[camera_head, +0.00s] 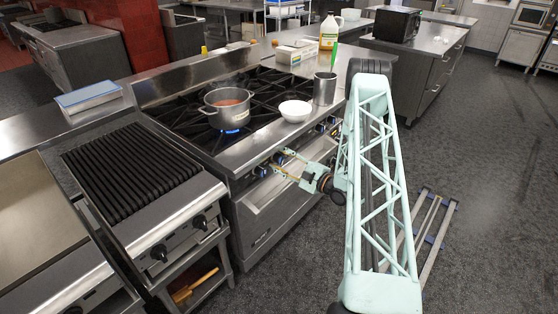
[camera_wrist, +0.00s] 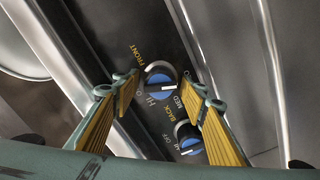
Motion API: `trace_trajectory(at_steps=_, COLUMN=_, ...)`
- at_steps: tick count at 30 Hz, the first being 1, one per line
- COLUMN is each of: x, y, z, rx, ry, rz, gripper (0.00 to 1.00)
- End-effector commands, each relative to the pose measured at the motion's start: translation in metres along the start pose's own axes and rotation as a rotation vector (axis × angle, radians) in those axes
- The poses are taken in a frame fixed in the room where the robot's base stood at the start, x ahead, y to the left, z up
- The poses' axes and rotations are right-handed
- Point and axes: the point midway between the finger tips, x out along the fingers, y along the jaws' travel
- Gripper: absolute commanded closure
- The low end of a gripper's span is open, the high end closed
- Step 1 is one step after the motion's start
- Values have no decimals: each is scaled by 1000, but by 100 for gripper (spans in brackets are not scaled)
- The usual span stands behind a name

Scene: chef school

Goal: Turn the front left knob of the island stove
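The island stove (camera_head: 198,148) has a row of knobs along its front panel. In the wrist view a blue-faced knob (camera_wrist: 160,80) with a pale pointer bar sits on the dark panel beside the printed words FRONT, HI and MED. A second blue knob (camera_wrist: 188,141) is below it, near BACK and OFF. My gripper (camera_wrist: 164,88) is open, with one yellow-padded finger on each side of the FRONT knob and visible gaps to it. In the head view my gripper (camera_head: 282,168) is at the stove's front panel. Whether this knob is the leftmost is hard to tell.
A steel pot (camera_head: 228,107) with reddish contents stands over a blue flame. A white bowl (camera_head: 295,111) and a steel container (camera_head: 324,89) stand near the front right of the stove. A ribbed grill (camera_head: 130,172) adjoins on the left.

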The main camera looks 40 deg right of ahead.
Motion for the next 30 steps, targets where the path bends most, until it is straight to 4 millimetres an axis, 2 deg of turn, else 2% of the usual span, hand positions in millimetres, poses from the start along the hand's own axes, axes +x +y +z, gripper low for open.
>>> trace_trajectory(at_steps=8, x=0, y=0, z=0, rx=0, ry=0, rz=0, gripper=61)
trace_trajectory(at_steps=16, x=0, y=0, z=0, rx=0, ry=0, rz=0, gripper=85)
trace_trajectory(at_steps=30, x=0, y=0, z=0, rx=60, ry=0, rz=0, gripper=85)
